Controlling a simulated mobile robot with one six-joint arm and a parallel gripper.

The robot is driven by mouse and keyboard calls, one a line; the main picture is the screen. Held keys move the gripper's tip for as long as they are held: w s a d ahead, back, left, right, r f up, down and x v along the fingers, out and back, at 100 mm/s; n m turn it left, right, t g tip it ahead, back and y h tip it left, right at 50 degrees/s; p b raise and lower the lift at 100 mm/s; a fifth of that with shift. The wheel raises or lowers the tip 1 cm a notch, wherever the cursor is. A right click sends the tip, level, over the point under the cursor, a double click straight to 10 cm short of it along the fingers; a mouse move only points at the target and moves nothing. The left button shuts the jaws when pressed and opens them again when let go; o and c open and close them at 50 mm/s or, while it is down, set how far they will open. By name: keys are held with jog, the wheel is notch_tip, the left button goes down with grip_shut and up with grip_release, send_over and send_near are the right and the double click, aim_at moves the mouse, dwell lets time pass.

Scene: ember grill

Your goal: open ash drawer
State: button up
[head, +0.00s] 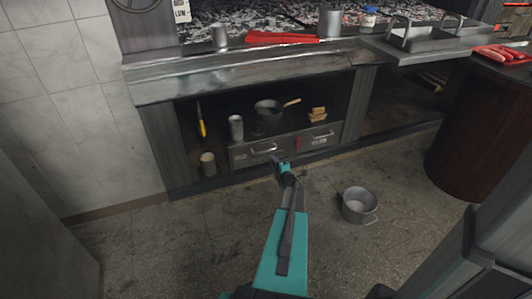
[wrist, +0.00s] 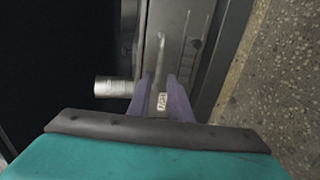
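The ash drawer (head: 252,155) is the left one of two grey drawers under the grill, and it looks shut. Its bar handle (head: 264,151) shows on the front; in the wrist view the handle (wrist: 161,52) lies beyond my fingertips. My gripper (wrist: 163,85) is open and empty, facing the drawer front. In the head view my gripper (head: 277,162) is just in front of the drawer, near its lower right part. Whether it touches the front I cannot tell.
A metal can (head: 236,127), a pan (head: 268,109) and a small stack of tan blocks (head: 317,114) stand on the drawer unit. Another can (head: 208,163) stands left of it. A pot (head: 358,205) sits on the floor to the right. The floor in front is otherwise clear.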

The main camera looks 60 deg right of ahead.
aim_at(266, 151)
jog(key=shift+b+x, duration=1.05)
jog(key=shift+x, duration=4.85)
jog(key=shift+a, duration=0.1)
grip_shut()
